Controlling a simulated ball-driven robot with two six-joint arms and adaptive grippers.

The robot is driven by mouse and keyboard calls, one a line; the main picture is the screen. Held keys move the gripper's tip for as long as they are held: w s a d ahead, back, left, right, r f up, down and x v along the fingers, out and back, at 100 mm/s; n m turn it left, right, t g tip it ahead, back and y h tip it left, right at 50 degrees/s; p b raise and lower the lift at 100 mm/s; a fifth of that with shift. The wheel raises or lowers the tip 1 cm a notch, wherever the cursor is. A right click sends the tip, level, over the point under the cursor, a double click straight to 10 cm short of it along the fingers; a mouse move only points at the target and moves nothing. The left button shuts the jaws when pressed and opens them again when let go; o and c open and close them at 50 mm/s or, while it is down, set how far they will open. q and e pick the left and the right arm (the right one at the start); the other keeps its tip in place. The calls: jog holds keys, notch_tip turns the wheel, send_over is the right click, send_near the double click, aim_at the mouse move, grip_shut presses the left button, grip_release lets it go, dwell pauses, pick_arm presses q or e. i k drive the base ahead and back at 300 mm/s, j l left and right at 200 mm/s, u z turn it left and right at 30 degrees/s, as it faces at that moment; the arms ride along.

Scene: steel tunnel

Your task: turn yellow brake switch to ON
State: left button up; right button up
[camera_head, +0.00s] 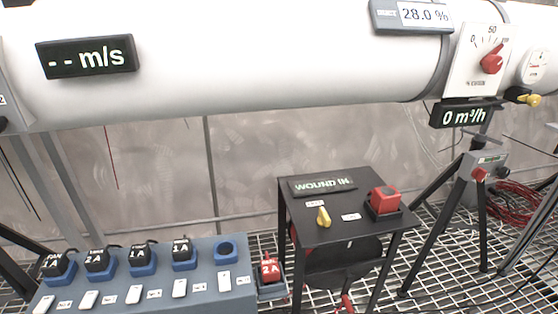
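A small yellow switch (323,216) sits on the dark top of a small stand (336,232) right of the middle. Its handle points roughly up in the picture, away from me. A small white label (315,203) lies just behind it, too small to read. A black display (321,185) reading "WOUND IN" is on the same top, behind the switch. Neither of my grippers is in view, and nothing touches the switch.
A red block (384,199) sits right of the switch. A blue-grey bench (215,290) with several blue sockets and black plugs is at lower left. A red plug (270,270) stands between. A white pipe (250,60) crosses above; a tripod (470,185) stands right.

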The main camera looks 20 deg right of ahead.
aim_at(323, 220)
jog(key=z, duration=1.25)
